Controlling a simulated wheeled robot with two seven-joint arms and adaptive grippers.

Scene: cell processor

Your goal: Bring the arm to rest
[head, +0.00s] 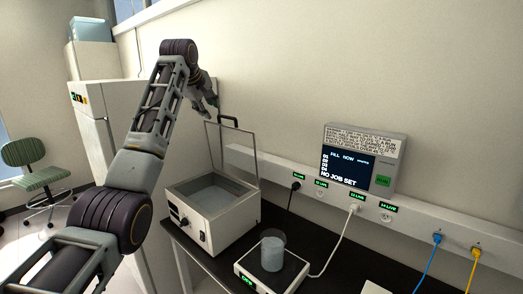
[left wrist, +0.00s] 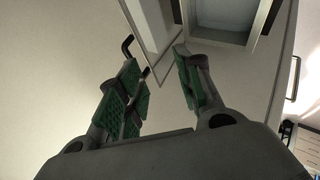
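My left arm comes in from the left in the head view and reaches up in front of the back wall. My left gripper (head: 207,104) is raised behind and above the water bath (head: 217,213), close to its open lid (head: 232,150). In the left wrist view the left gripper (left wrist: 163,87) has its green-padded fingers spread apart with nothing between them. The lid's dark handle (left wrist: 127,46) shows just beyond the fingers there. My right gripper is not in view.
A scale (head: 250,272) with a clear beaker (head: 272,250) stands on the black bench (head: 330,262). A wall display (head: 362,158) reads "NO JOB SET" above a white socket rail (head: 410,214). A white cabinet (head: 95,135) is at the left, with a green chair (head: 36,178) beyond.

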